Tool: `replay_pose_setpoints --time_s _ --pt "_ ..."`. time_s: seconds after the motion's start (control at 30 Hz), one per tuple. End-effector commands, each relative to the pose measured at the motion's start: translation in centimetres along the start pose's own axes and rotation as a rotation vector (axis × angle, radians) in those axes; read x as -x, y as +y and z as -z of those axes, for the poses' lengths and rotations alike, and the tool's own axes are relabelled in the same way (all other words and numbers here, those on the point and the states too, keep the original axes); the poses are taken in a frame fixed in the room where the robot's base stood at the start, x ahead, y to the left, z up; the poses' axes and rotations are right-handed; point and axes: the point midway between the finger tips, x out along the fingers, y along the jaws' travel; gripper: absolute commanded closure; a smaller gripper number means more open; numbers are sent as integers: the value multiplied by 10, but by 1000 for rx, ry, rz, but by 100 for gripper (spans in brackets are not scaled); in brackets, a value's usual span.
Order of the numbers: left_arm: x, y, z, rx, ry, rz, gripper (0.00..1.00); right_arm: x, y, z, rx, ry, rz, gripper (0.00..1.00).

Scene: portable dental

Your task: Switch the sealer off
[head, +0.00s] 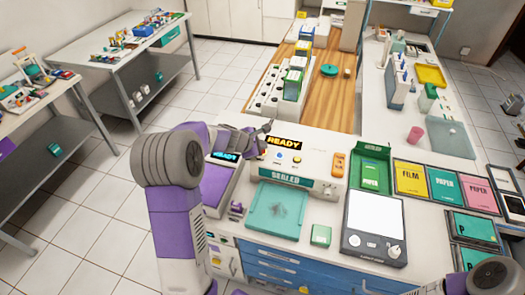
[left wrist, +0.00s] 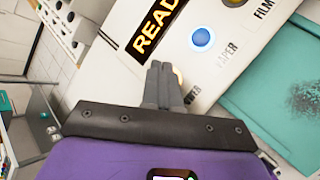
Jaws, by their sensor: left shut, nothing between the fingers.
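The sealer (head: 310,162) is a white box with a lit READY display and a green SEALED label on its front. In the left wrist view its panel shows the READY display (left wrist: 157,25), a blue button (left wrist: 201,38) by the word PAPER, and a partly hidden POWER label. A small orange-lit part (left wrist: 178,74) beside my fingertips is mostly hidden. My left gripper (head: 267,126) is shut and empty at the sealer's left top edge. It covers the power area in the left wrist view (left wrist: 164,70); I cannot tell whether it touches.
A teal tray (head: 277,208) lies in front of the sealer. An orange item (head: 339,164) and a green PAPER box (head: 370,170) are to the right. A scale-like device (head: 375,225) stands front right.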

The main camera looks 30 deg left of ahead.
Motion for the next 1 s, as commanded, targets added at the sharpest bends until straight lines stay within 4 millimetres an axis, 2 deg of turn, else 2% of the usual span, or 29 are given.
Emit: replay_pose_setpoints --time_s 0.57,1.0 --pt "0 0 0 0 0 0 100 0 0 0 0 0 0 57" --pt "-6 -5 5 0 0 0 100 -9 3 0 0 0 0 57"
